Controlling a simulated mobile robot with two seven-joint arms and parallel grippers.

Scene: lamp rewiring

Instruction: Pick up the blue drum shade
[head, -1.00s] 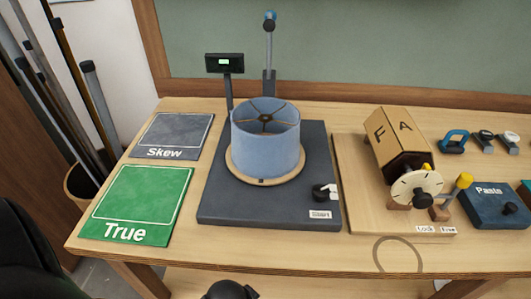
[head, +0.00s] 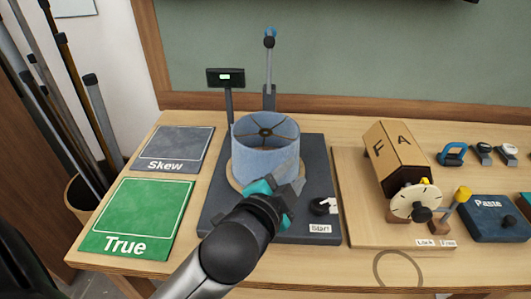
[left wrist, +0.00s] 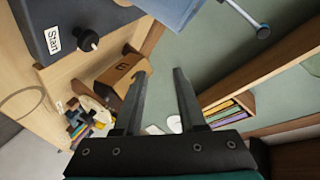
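The blue drum shade (head: 264,145) stands upright on a round wooden plate (head: 236,179) on the dark base of a stand, its open top showing spokes. My left gripper (head: 289,187) is in front of the shade's lower right side and hides part of it and of the plate. In the left wrist view, the left gripper (left wrist: 161,74) has its two fingers apart with nothing between them. A piece of the blue shade (left wrist: 172,8) shows at the top edge there, outside the fingers. I cannot tell whether the gripper touches the shade. My right gripper is not in view.
The dark base (head: 215,218) carries a black knob by a Start label (head: 320,229), a small display (head: 225,77) and a blue-tipped post (head: 269,60). Green True (head: 135,215) and grey Skew (head: 172,150) mats lie left. A wooden lettered block (head: 395,150) stands right.

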